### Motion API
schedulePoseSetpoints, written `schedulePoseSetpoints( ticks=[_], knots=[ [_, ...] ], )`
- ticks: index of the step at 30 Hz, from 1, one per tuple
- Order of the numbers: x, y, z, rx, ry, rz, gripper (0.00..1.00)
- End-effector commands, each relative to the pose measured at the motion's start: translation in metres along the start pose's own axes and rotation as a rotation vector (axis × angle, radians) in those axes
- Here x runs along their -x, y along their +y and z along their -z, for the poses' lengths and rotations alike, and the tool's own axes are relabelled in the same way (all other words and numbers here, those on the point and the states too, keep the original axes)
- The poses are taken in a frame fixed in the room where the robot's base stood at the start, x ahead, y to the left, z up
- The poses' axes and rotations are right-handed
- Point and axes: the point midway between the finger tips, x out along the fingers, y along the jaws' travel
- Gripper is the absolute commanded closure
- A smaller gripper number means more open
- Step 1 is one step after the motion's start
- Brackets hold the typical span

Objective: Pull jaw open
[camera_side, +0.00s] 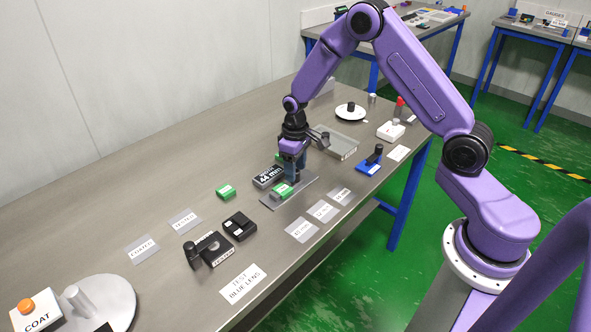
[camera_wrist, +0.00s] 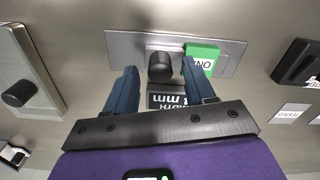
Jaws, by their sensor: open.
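A grey metal plate (camera_wrist: 122,45) lies on the table under my gripper (camera_wrist: 160,74). On the plate are a round black knob (camera_wrist: 160,66) and a green block (camera_wrist: 203,52) with a white label. A black block reading 44 mm (camera_wrist: 172,101) sits beside the plate. My gripper is open, its two blue fingers on either side of the knob, the right finger close to the green block. I cannot tell whether they touch. In the side view my gripper (camera_side: 292,177) hides part of the plate (camera_side: 304,182). Which part is the jaw is unclear.
A grey tray (camera_side: 343,143) and a blue holder with a black knob (camera_side: 369,163) stand right of the plate. Label cards (camera_side: 301,230) lie in front.

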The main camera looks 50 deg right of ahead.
Motion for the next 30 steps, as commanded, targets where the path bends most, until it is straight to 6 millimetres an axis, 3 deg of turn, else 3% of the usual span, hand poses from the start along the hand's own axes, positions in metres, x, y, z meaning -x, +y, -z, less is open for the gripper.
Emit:
schedulePoseSetpoints(
  ticks=[13, 14, 18, 24, 30],
  knots=[
    [-0.010, 0.000, 0.000, 0.000, 0.000, 0.000, 0.46],
    [-0.010, 0.000, 0.000, 0.000, 0.000, 0.000, 0.52],
    [-0.010, 0.000, 0.000, 0.000, 0.000, 0.000, 0.98],
    [-0.010, 0.003, -0.001, -0.001, 0.000, 0.000, 1.00],
    [-0.010, 0.027, -0.007, -0.004, 0.000, 0.000, 1.00]
  ],
)
